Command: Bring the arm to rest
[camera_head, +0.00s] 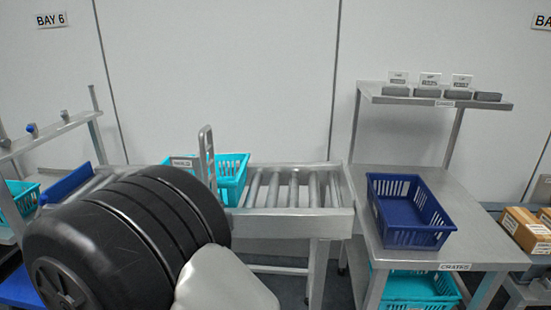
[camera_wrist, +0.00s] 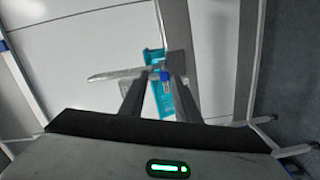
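My gripper (camera_wrist: 158,80) shows in the wrist view, its two dark fingers apart with a gap between them. Through the gap I see a teal object (camera_wrist: 154,56) with a small blue part, apparently beyond the fingertips; nothing seems gripped. My black, ribbed arm link (camera_head: 110,245) fills the lower left of the head view, with a pale link beside it. The gripper itself is not visible in the head view.
A roller conveyor (camera_head: 335,200) runs across the middle, with a teal crate (camera_head: 232,165) on it behind my arm. Right of it, a steel table (camera_head: 470,235) bears a blue crate (camera_head: 410,238); another teal crate (camera_head: 415,287) sits below. Cardboard boxes (camera_head: 527,236) stand far right.

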